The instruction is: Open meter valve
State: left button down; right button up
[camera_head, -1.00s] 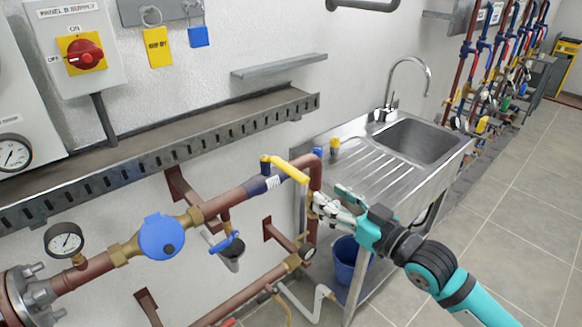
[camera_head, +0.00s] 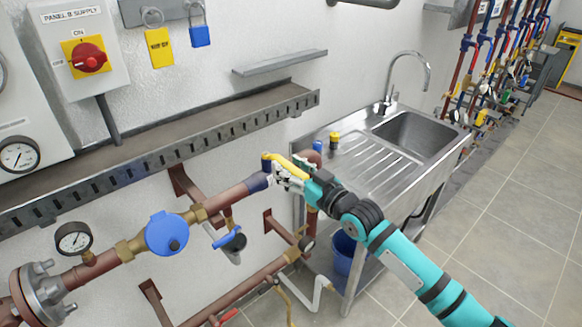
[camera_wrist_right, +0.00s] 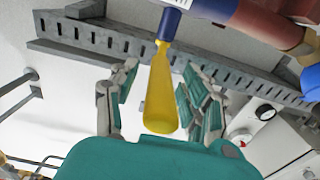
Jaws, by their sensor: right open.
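The valve's yellow lever handle (camera_head: 285,163) extends to the right from a blue valve body (camera_head: 257,182) on the upper copper pipe, right of the round blue meter (camera_head: 163,236). My right gripper (camera_head: 284,180) is at the handle, its fingers partly hiding the pipe behind. In the right wrist view, the yellow handle (camera_wrist_right: 161,95) lies between the two spread fingers of my right gripper (camera_wrist_right: 160,100), with gaps visible on both sides. The blue valve end (camera_wrist_right: 168,25) is beyond the fingertips. My left gripper is not in view.
A slotted grey tray (camera_head: 170,142) runs along the wall above the pipe. A steel sink (camera_head: 410,140) stands behind my right arm, with a blue bucket (camera_head: 345,252) below. A small blue-handled valve (camera_head: 232,240) hangs under the pipe. The tiled floor (camera_head: 500,235) at right is open.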

jog(key=shift+c, duration=0.2)
grip_shut()
